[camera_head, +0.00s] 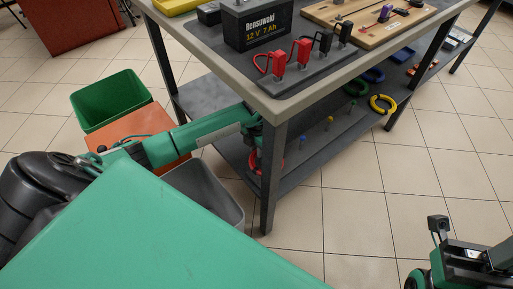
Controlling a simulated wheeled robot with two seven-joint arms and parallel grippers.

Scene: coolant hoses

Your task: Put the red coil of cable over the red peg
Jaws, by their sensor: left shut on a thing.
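The red coil of cable (253,162) shows as a small red curve on the lower shelf side, partly hidden by the table's front leg. My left arm reaches in from the left under the tabletop. My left gripper (256,143) is shut on the red coil just behind that leg, its fingertips mostly hidden. No red peg can be made out; the leg covers part of the shelf there. Blue (302,141), yellow (329,122) and green (350,106) pegs stand on the lower shelf to the right. My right gripper (440,226) is at the lower right, its fingers unclear.
The table leg (270,180) stands close to my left gripper. Yellow (382,104), green (355,87) and blue (374,74) coils lie farther along the shelf. A battery (258,25) and clamps are on the tabletop (300,96). A grey bin (215,190) stands under my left arm.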

